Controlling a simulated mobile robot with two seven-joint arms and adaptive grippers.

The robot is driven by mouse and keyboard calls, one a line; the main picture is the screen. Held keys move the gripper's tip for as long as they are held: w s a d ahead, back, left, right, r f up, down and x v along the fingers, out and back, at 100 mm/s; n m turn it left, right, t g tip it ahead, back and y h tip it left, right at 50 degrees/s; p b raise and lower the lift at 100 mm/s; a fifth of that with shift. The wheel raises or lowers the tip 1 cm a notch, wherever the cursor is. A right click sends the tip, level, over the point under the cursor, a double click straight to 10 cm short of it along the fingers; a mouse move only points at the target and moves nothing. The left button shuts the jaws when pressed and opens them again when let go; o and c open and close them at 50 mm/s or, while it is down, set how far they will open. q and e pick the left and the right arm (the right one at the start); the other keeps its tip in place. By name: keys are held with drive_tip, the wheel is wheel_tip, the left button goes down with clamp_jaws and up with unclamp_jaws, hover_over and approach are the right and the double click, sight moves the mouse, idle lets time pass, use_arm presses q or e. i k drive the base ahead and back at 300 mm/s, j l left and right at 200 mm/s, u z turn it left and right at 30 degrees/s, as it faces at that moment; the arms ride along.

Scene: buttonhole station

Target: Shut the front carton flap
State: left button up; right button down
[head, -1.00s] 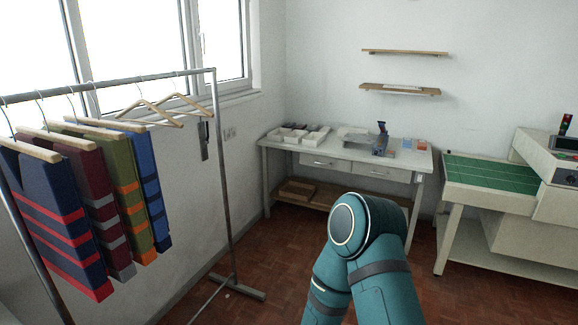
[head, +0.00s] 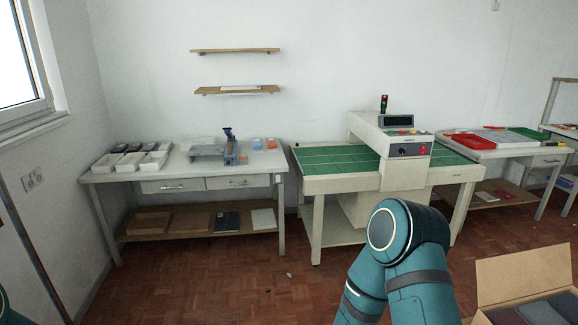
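An open cardboard carton (head: 520,275) stands on the floor at the lower right of the head view, cut off by the picture's edge. One upright flap or wall shows at its back, and dark folded cloth (head: 545,311) lies inside. Its front side and front flap are out of the picture. My teal arm rises at the bottom right of centre, left of the carton and apart from it in the picture. Neither of my grippers is in view.
A white table (head: 130,177) with small trays stands at the left. A machine table with a green top (head: 335,160) stands in the middle. Another table (head: 545,151) with red and green trays is at the right.

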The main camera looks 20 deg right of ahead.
sight(505, 277)
drive_tip(key=i+z, duration=0.3)
drive_tip(key=i, duration=0.4)
drive_tip(key=i+j+z, duration=0.1)
drive_tip(key=i+z, duration=0.25)
drive_tip(key=i, duration=0.35)
drive_tip(key=i+l+z, duration=0.1)
drive_tip(key=i+z, duration=0.6)
drive_tip(key=i+j+z, duration=0.15)
drive_tip(key=i+z, duration=0.25)
drive_tip(key=i, duration=0.05)
